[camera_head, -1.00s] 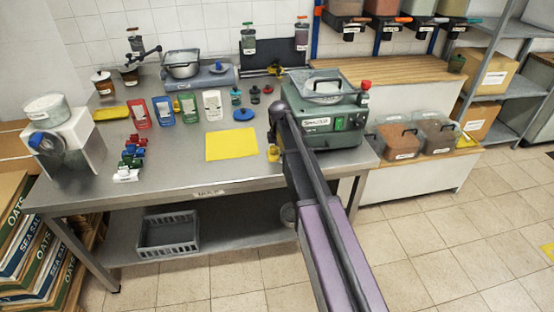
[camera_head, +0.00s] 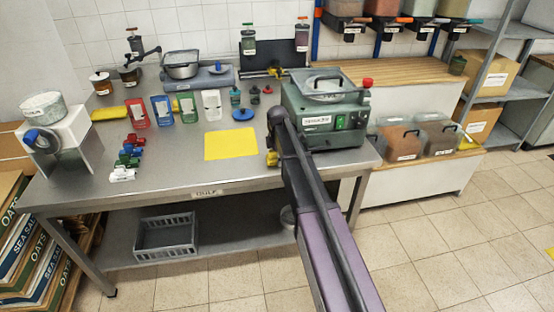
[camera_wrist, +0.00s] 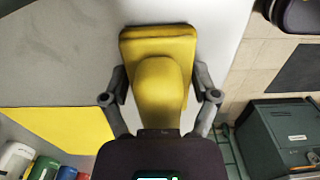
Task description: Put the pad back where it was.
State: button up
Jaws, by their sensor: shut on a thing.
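The pad is the yellow block with a rounded raised grip (camera_wrist: 162,45) in the wrist view. My gripper (camera_wrist: 161,95) is shut on it, with a jaw on each side. In the head view my gripper (camera_head: 273,150) is by the front right of the steel table, between the yellow sheet and the green machine. Yellow of the held pad (camera_head: 272,159) shows beside it, partly hidden by my arm. I cannot tell whether the pad touches the table. A flat yellow sheet (camera_head: 231,144) lies to the left; it also shows in the wrist view (camera_wrist: 62,128).
The green machine (camera_head: 322,122) stands close on the right. Colored pouches (camera_head: 188,110), a blue disc (camera_head: 243,114) and another yellow block (camera_head: 109,114) are farther back. Small colored clips (camera_head: 128,160) lie at the left.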

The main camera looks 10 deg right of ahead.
jog(key=shift+f, duration=0.2)
jog(key=o, duration=0.9)
jog(key=shift+o, duration=0.2)
jog(key=shift+r, duration=0.15)
notch_tip(320, 180, up, 12)
jog(key=p, duration=1.2)
